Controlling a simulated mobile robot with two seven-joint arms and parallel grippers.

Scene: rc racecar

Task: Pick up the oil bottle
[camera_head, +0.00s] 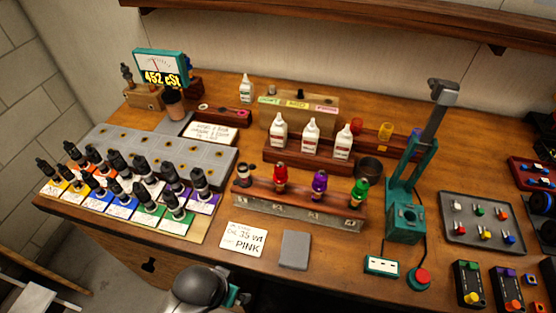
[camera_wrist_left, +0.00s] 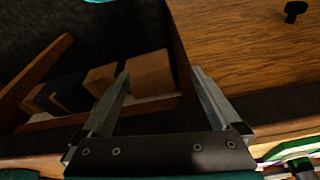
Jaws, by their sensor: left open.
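A similar white bottle (camera_head: 246,88) stands alone farther back. Which one the task means cannot be told. My left arm shows at the bottom of the head view, well in front of the bottles, with its fingers not clear there. In the left wrist view my left gripper (camera_wrist_left: 161,75) is open and empty near the bench's front edge, with no bottle in that view. My right gripper is not in view.
A rack with red, purple and green items (camera_head: 300,205) stands in front of the bottles. A teal press (camera_head: 405,222) rises right of them. Dark-topped bottles (camera_head: 125,180) fill the left side. A wall shelf (camera_head: 400,25) overhangs the back. Blocks (camera_wrist_left: 150,72) sit below the bench top.

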